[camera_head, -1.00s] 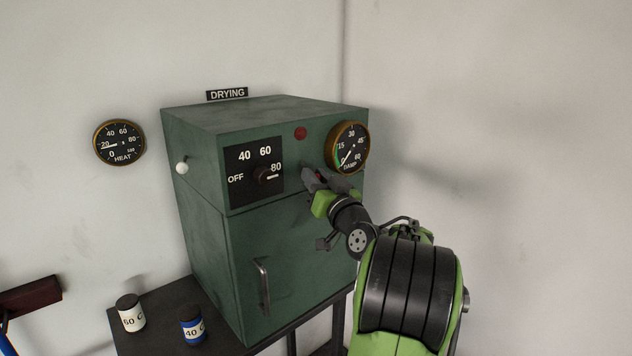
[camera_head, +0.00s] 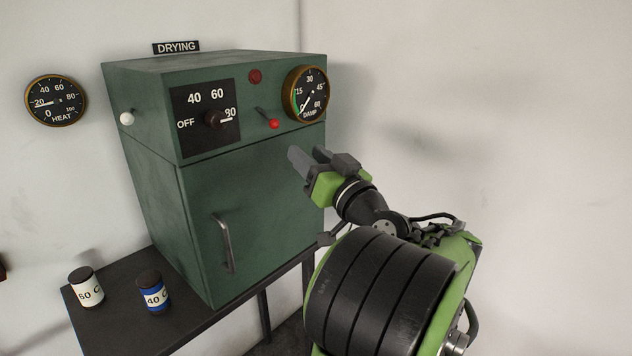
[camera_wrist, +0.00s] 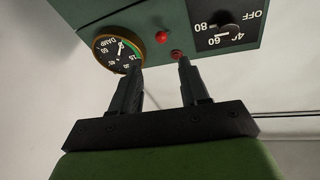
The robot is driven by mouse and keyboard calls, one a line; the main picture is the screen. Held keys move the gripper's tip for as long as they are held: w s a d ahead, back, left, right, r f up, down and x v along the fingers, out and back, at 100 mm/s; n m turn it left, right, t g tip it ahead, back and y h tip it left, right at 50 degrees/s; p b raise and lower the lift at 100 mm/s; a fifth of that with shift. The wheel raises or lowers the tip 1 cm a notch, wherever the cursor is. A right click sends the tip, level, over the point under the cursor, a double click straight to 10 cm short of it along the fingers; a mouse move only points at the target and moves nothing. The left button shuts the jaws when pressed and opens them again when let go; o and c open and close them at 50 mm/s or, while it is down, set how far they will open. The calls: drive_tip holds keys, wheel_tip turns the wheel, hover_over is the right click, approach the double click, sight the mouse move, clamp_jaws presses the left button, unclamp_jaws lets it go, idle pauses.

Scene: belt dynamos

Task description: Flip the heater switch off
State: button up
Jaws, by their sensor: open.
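The heater switch (camera_head: 273,123) is a short lever with a red ball tip on the green drying cabinet (camera_head: 250,200), between the dial knob and the damp gauge. Its tip points down and to the right; it also shows in the wrist view (camera_wrist: 162,37). No label beside it is visible. My gripper (camera_head: 308,160) is open and empty, below and right of the switch, apart from it. In the wrist view my two fingers (camera_wrist: 155,75) point toward the panel, which appears upside down.
A round red lamp (camera_head: 255,76) sits above the switch and looks dark. The damp gauge (camera_head: 309,93) is close on the right. The dial knob (camera_head: 216,119) points near 80. Two jars, white (camera_head: 87,290) and blue (camera_head: 154,294), stand on the table (camera_head: 120,325).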

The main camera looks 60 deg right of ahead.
drive_tip(key=b+v, duration=0.2)
drive_tip(key=b, duration=0.1)
drive_tip(key=shift+f, duration=0.15)
drive_tip(key=shift+w+a, duration=0.1)
idle(0.4)
drive_tip(key=w+a+f+n+g+y+p, duration=0.15)
drive_tip(key=w+a+f+g+y, duration=0.3)
drive_tip(key=a, duration=0.45)
drive_tip(key=w+a+f+n+g+y+p, duration=0.1)
drive_tip(key=w+a+f+n+y, duration=0.2)
drive_tip(key=w+a+f, duration=0.45)
drive_tip(key=s+a+f+n+g+y+p, duration=0.1)
drive_tip(key=s+a+f+g, duration=0.15)
drive_tip(key=a, duration=0.45)
drive_tip(key=s+a+f+n+g+y+p, duration=0.1)
drive_tip(key=s+a+f+g, duration=0.15)
drive_tip(key=a, duration=0.55)
drive_tip(key=s+a+f+n+g, duration=0.1)
drive_tip(key=s+a+f+g, duration=0.1)
drive_tip(key=s, duration=0.8)
drive_tip(key=shift+s+p, duration=0.25)
drive_tip(key=shift+p, duration=0.15)
